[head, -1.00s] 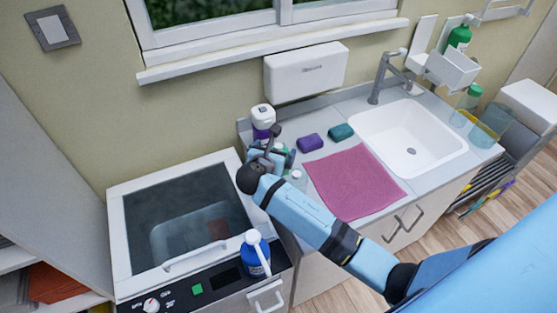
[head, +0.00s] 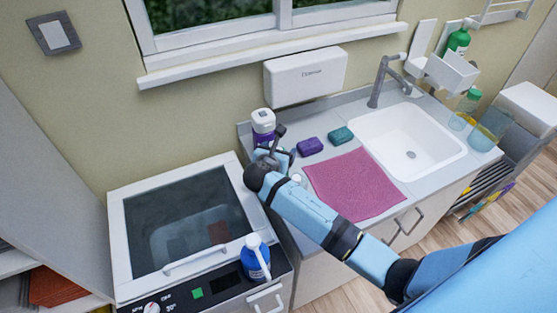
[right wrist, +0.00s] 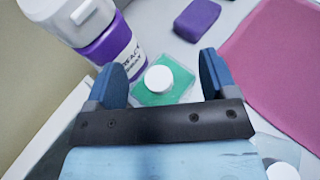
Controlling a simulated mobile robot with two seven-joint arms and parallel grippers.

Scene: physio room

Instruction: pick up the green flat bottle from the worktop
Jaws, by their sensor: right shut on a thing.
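The green flat bottle (right wrist: 150,97) with a white cap stands between the two blue fingers of my right gripper (right wrist: 163,76) in the right wrist view. The gripper is shut on it. In the head view my right gripper (head: 270,156) is low over the left end of the worktop (head: 329,129), and the gripper and arm hide most or all of the bottle. I cannot tell whether the bottle still touches the worktop. My left gripper is not in view.
A white and purple bottle (head: 263,124) stands close behind my right gripper. Purple (head: 310,146) and teal (head: 341,135) blocks, a pink towel (head: 352,184) and a small white-capped bottle (right wrist: 283,171) are near. The sink (head: 412,143) is right; a lidded tank with a blue bottle (head: 255,259) is left.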

